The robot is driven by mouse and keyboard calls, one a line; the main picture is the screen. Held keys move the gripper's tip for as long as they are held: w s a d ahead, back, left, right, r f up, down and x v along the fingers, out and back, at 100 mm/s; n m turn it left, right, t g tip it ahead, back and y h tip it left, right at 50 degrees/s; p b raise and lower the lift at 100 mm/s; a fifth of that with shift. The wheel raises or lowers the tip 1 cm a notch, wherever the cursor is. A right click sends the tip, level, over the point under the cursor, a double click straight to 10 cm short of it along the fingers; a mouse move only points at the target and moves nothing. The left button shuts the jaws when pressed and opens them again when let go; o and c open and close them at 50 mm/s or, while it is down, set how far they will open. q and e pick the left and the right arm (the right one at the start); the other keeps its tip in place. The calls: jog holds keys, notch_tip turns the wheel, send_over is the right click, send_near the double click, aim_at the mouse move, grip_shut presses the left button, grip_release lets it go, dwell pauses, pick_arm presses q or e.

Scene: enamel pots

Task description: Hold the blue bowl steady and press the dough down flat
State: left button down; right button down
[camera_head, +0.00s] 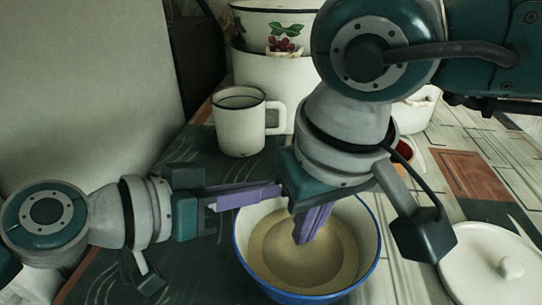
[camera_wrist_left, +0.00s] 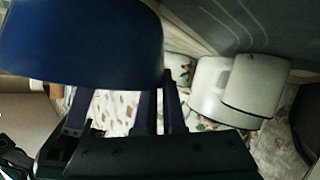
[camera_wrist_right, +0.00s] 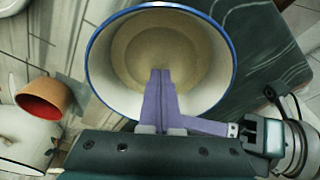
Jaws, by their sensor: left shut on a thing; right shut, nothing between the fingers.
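The blue bowl (camera_head: 374,250), cream inside with a blue rim, stands upright on the dark board; its blue outside fills the upper left of the left wrist view (camera_wrist_left: 80,45). The beige dough (camera_head: 275,255) lies round and flat-looking in its bottom, also in the right wrist view (camera_wrist_right: 140,50). My left gripper (camera_head: 275,190) is shut on the bowl's rim at its back left. My right gripper (camera_head: 303,238) is shut and empty, fingers together, pointing down inside the bowl over the dough. I cannot tell whether the tips touch the dough.
A white mug (camera_head: 240,125) stands behind the bowl, with white enamel pots (camera_head: 278,80) at the back. A white lid (camera_head: 490,265) lies to the right. The dark board (camera_head: 190,255) is clear left of the bowl.

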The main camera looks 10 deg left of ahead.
pick_arm(q)
jog(key=shift+f, duration=0.2)
jog(key=c, duration=0.9)
grip_release()
jog(key=shift+r, duration=0.15)
pick_arm(e)
notch_tip(320, 180, up, 8)
jog(key=shift+f, duration=0.2)
